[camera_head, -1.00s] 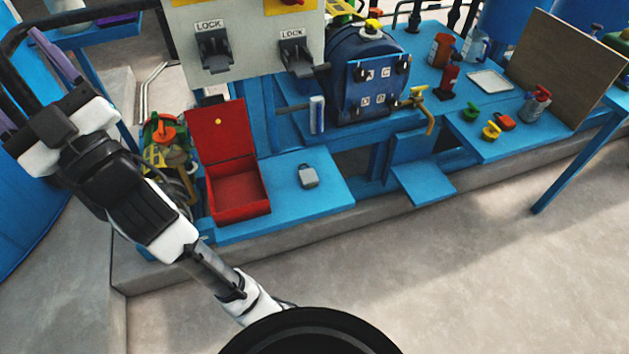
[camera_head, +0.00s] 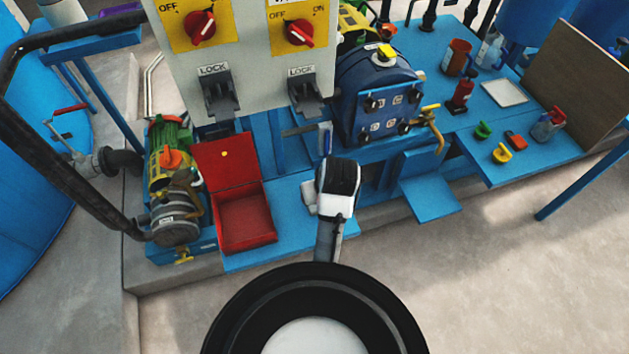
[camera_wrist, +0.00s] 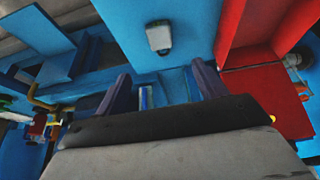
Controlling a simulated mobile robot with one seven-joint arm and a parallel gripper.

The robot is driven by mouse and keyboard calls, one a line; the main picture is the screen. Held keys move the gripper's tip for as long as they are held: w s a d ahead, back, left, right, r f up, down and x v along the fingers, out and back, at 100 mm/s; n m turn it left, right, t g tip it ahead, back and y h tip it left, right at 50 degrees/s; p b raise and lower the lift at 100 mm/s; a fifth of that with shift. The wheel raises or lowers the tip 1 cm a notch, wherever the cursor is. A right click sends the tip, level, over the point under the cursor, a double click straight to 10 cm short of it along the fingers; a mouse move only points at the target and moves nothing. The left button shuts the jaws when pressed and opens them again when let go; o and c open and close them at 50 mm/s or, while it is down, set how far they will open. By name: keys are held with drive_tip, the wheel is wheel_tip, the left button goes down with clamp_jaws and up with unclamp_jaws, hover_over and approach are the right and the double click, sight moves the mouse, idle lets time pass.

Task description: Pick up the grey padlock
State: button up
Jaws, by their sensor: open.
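The grey padlock (camera_wrist: 159,38) lies on the blue shelf (camera_wrist: 130,35), near the top middle of the wrist view. It shows a pale body and a darker shackle end. My gripper (camera_wrist: 162,85) is open, with its two dark fingers apart and nothing between them. The padlock is beyond the fingertips, apart from them. In the head view my arm covers much of the shelf where the padlock lies, and my fingertips are hidden.
An open red box (camera_head: 245,218) stands on the shelf, left of my arm. A grey panel (camera_head: 250,70) with red switches and two lock brackets hangs above. A blue vessel (camera_head: 378,100) stands to the right. A pump (camera_head: 172,210) is at the left.

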drive_tip(key=x, duration=0.8)
drive_tip(key=shift+d+p, duration=0.15)
drive_tip(key=shift+p, duration=0.2)
drive_tip(key=shift+p+x, duration=0.8)
drive_tip(key=shift+x, duration=2.2)
drive_tip(key=shift+r, duration=0.1)
drive_tip(key=c, duration=1.1)
drive_tip(key=shift+c, duration=0.2)
